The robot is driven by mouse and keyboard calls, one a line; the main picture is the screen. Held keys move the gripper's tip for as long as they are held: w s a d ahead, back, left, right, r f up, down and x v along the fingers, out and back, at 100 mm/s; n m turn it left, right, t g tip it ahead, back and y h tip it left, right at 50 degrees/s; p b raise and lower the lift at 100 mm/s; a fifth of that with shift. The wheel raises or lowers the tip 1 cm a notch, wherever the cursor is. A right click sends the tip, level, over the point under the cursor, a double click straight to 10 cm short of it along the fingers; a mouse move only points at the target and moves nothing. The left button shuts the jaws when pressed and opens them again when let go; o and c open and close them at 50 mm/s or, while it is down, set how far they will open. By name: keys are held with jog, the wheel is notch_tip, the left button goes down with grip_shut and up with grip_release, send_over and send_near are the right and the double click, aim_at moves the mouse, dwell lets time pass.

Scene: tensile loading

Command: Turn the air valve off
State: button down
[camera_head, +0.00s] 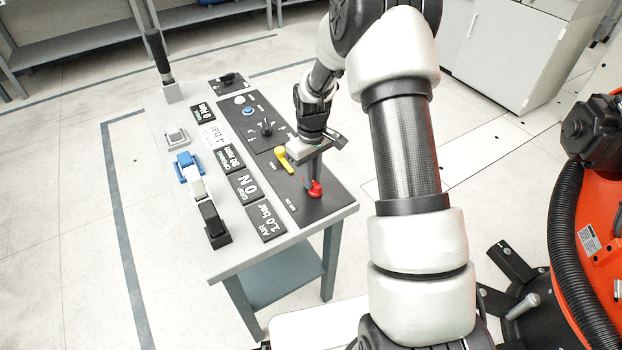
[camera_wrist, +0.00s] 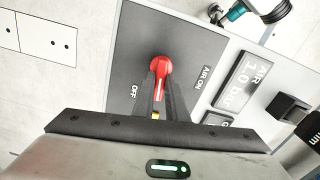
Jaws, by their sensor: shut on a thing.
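The air valve is a red knob (camera_head: 315,189) with a short handle on the dark panel at the near right end of the bench. In the wrist view the red knob (camera_wrist: 160,66) sits between the labels AIR ON, to its right, and OFF, to its lower left. Its handle carries a white line and points down the picture, toward my palm. My gripper (camera_head: 314,176) reaches down onto the knob. In the wrist view its two dark fingers (camera_wrist: 161,84) are closed around the handle, partly hiding it. The air display (camera_head: 266,221) reads 1.0 bar.
A yellow handle (camera_head: 281,155) stands on the panel close behind my gripper. A black knob (camera_head: 266,128) is farther back. Blue, white and black fixtures line the bench's left edge, and a black lever (camera_head: 158,52) rises at the far corner. Open floor surrounds the bench (camera_head: 222,266).

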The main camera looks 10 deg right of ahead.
jog(key=shift+d+m, duration=0.15)
jog(key=shift+m, duration=0.65)
jog(key=c, duration=1.8)
grip_release()
jog(key=shift+o, duration=0.2)
jog(key=shift+r, duration=0.1)
notch_tip(320, 180, up, 17)
jog(key=p, duration=0.1)
jog(key=shift+r+p, duration=0.15)
jog(key=shift+p, duration=0.25)
jog(key=shift+r, duration=0.1)
